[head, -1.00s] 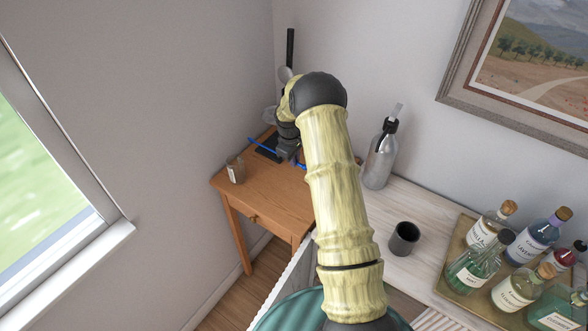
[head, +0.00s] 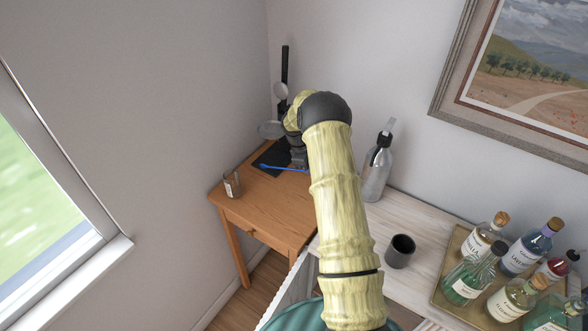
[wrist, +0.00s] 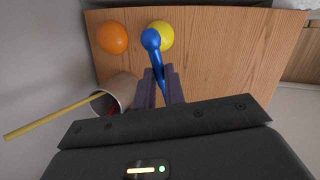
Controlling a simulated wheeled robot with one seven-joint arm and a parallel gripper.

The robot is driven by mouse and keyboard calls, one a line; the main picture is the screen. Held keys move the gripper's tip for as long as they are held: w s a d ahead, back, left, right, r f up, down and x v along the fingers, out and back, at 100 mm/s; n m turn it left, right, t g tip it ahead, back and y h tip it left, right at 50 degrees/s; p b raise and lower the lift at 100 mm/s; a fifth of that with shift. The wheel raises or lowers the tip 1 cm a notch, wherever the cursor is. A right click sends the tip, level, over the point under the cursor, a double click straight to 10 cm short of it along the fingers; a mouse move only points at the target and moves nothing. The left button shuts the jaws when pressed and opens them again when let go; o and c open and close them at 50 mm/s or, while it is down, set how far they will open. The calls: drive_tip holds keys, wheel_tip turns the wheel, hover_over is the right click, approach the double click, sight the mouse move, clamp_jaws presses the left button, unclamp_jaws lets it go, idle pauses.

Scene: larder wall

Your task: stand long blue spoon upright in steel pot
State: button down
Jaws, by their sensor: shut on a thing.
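My gripper (wrist: 160,88) is shut on the long blue spoon (wrist: 152,42). The spoon's rounded end points away from the wrist, above the wooden table. In the head view the spoon (head: 280,168) shows as a thin, nearly level blue line beside my gripper (head: 299,158). A greyish cylindrical pot (wrist: 122,88), which looks like the steel pot, is just left of the fingers in the wrist view. Its open mouth faces the lower left of that picture, and a yellow stick (wrist: 55,115) juts out. I cannot make out the pot in the head view.
An orange ball (wrist: 112,37) and a yellow ball (wrist: 160,35) are close to the spoon's end. A small glass jar (head: 232,185) stands at the table's (head: 265,205) left edge. A grey bottle (head: 376,172) stands to the right.

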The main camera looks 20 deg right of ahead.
drive_tip(key=w+d+r+n+t+h+p, duration=0.1)
drive_tip(key=w+d+r+n+h+p, duration=0.1)
drive_tip(key=d+r+n+h, duration=0.4)
drive_tip(key=w+d+r+n+t+h+p, duration=0.2)
drive_tip(key=r+n+h, duration=0.15)
drive_tip(key=r, duration=0.35)
drive_tip(key=w+a+r+n+t+p, duration=0.3)
drive_tip(key=w+r+n+t, duration=0.4)
drive_tip(key=r, duration=0.5)
drive_tip(key=a+n+t, duration=0.1)
drive_tip(key=t, duration=0.1)
drive_tip(key=shift+a+t, duration=0.2)
drive_tip(key=shift+t, duration=0.2)
drive_tip(key=shift+h, duration=0.25)
wheel_tip(320, 180, down, 14)
drive_tip(key=b, duration=0.8)
drive_tip(key=shift+r, duration=0.25)
